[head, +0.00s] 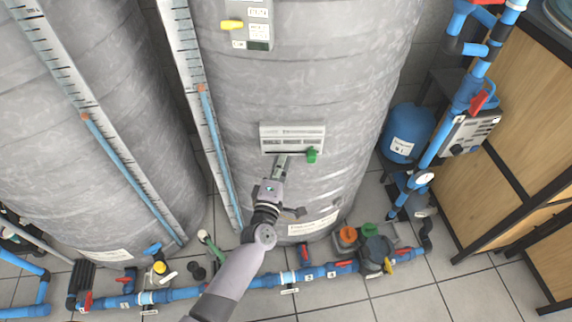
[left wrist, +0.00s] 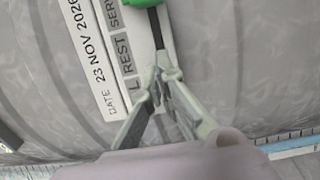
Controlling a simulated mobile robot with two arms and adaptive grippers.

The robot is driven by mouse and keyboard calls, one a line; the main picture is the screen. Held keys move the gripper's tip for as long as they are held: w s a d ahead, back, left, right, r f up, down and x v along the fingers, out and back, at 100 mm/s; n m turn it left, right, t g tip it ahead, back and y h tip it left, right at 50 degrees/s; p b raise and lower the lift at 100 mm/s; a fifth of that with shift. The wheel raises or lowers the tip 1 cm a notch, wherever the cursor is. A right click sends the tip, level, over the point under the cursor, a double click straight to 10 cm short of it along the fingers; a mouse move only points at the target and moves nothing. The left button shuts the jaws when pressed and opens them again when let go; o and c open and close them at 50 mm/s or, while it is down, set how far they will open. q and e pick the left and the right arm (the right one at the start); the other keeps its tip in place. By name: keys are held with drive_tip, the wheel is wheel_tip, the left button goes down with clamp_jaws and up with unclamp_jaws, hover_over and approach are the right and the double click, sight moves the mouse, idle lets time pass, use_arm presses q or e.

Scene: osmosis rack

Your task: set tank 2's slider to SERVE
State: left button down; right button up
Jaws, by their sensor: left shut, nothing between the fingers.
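The slider panel (head: 292,138) is a pale plate on the front of the large grey tank (head: 330,85) in the middle of the head view. Its green slider knob (head: 312,155) is near the right end of a dark slot. In the left wrist view the green knob (left wrist: 139,4) is at the top edge, beside the partly cut-off label SERV; the REST label (left wrist: 115,48) is further down the slot. My left gripper (head: 281,158) is shut and empty at the slot, left of the knob and apart from it. My right gripper is out of view.
A box with a yellow handle (head: 232,25) is higher on the tank. A ruled strip (head: 186,60) runs down its left side. Blue pipes (head: 265,281) with red valves cross the floor below. A small blue tank (head: 408,130) and a wooden cabinet (head: 520,130) stand at right.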

use_arm(q)
drive_tip(key=s+a, duration=0.1)
drive_tip(key=s, duration=0.8)
drive_tip(key=shift+s, duration=0.3)
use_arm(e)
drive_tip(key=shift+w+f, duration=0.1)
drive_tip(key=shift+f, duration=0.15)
use_arm(q)
drive_tip(key=s+a+f+m+g, duration=0.2)
drive_tip(key=s+f+m+g, duration=0.3)
drive_tip(key=f, duration=0.9)
drive_tip(key=s+a+f+m+g, duration=0.25)
drive_tip(key=s+f+m, duration=0.35)
drive_tip(key=f, duration=0.8)
drive_tip(key=s+a+f+m+g+y, duration=0.1)
drive_tip(key=s+a+f+m+g, duration=0.1)
drive_tip(key=s, duration=0.7)
drive_tip(key=s+a+f+m+g+y, duration=0.1)
drive_tip(key=s+a+f+m+g, duration=0.2)
drive_tip(key=s+a+f, duration=0.3)
drive_tip(key=s+a+f+m+g, duration=0.2)
drive_tip(key=s+a+f+g, duration=0.2)
drive_tip(key=s+f, duration=0.4)
drive_tip(key=s, duration=0.6)
drive_tip(key=shift+s+a+f+m+y, duration=0.2)
drive_tip(key=shift+a+m+y, duration=0.1)
drive_tip(key=shift+m+y, duration=0.1)
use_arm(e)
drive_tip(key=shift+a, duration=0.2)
